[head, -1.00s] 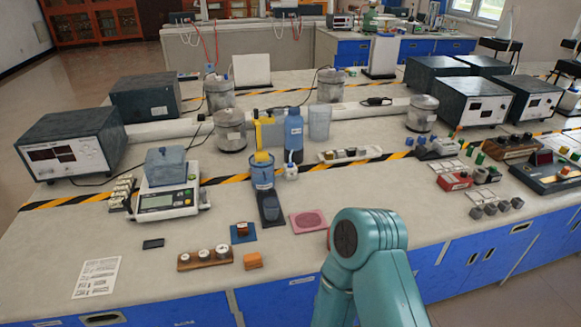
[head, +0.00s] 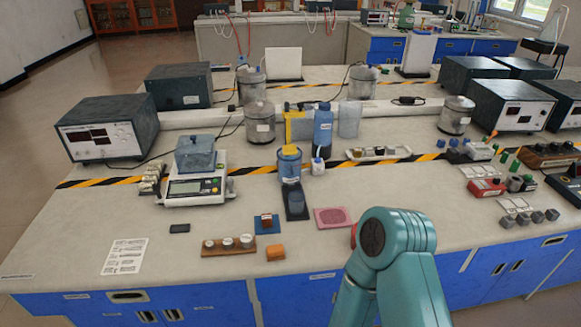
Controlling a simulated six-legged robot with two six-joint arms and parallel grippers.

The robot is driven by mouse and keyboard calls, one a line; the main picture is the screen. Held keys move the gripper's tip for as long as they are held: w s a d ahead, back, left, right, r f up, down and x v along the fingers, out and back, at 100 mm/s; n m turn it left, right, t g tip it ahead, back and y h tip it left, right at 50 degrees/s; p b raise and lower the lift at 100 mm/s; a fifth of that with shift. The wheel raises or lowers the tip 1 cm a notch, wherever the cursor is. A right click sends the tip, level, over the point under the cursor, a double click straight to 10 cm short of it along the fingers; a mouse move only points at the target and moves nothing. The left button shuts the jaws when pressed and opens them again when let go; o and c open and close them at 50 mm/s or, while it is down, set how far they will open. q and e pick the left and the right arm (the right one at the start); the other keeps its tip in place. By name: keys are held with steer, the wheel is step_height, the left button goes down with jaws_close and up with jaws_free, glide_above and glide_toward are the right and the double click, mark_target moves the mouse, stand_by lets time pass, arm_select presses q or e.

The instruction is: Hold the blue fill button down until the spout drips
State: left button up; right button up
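A dispenser-like unit with a blue body and yellow top (head: 290,165) stands mid-bench, with a dark base or pad (head: 297,208) in front of it. A yellow upright piece (head: 297,126) stands behind it. I cannot make out a spout, a drip or a clearly separate blue fill button at this size. A blue square pad (head: 268,229) with a red-brown block (head: 266,220) lies in front of the unit, apart from it. A teal arm link of mine fills the lower right of centre; neither gripper shows.
A blue bottle (head: 323,135) and a small white bottle (head: 318,166) stand close to the unit's right. A scale (head: 194,188) is to the left. A wooden block with white knobs (head: 228,246), an orange block (head: 275,253) and a pink mat (head: 333,217) lie in front.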

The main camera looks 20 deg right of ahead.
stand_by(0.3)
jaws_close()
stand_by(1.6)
